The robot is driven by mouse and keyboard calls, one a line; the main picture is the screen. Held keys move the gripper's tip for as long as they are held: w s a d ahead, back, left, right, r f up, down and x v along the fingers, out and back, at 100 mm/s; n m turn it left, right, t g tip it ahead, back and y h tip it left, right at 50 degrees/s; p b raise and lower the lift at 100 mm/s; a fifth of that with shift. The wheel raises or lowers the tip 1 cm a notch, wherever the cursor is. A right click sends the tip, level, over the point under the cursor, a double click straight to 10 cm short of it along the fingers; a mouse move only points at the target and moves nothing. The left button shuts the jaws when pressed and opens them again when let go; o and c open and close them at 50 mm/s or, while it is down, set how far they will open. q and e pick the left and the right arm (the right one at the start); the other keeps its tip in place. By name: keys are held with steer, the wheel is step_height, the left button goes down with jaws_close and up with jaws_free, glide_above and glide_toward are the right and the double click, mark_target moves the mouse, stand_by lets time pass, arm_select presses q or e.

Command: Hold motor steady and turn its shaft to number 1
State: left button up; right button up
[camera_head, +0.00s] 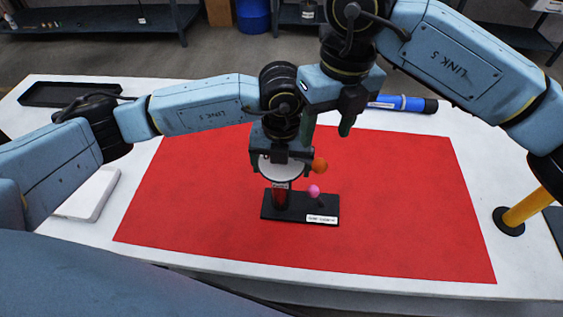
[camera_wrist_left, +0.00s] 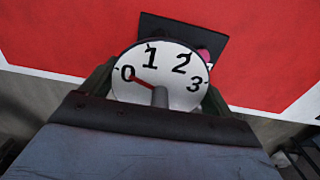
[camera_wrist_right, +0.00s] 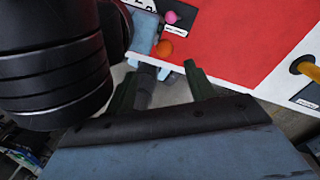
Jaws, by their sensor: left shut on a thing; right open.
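The motor has a white dial (camera_wrist_left: 178,62) marked 0 to 3, with a grey shaft (camera_wrist_left: 160,97) at its centre. A red pointer (camera_wrist_left: 143,82) points at the 0. In the head view the dial (camera_head: 279,172) sits atop the motor's dark red body, above a black base (camera_head: 298,208). My left gripper (camera_wrist_left: 158,95) is shut on the motor, its fingers on either side of the dial. My right gripper (camera_head: 328,127) is open and empty, above and to the right of the motor. It also shows in the right wrist view (camera_wrist_right: 158,85).
An orange ball (camera_head: 320,165) is beside the dial and a pink ball (camera_head: 314,191) is over the base. The red mat (camera_head: 400,210) is clear around the base. A blue tube (camera_head: 400,103) lies behind; a yellow post (camera_head: 527,206) stands at right.

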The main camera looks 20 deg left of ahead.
mark_target(317, 169)
steer(key=shift+r+n+t+h, duration=0.1)
steer(key=shift+n+t+h, duration=0.25)
steer(key=shift+n, duration=0.35)
steer(key=shift+f, duration=4.95)
steer(key=c, duration=1)
steer(key=shift+f, duration=0.1)
steer(key=shift+c, duration=0.2)
arm_select(q)
steer(key=shift+r, duration=0.1)
arm_select(e)
steer(key=shift+s+a+f+m, duration=0.15)
steer(key=shift+s+m, duration=0.4)
steer(key=shift+m, duration=0.15)
steer(key=shift+s, duration=0.1)
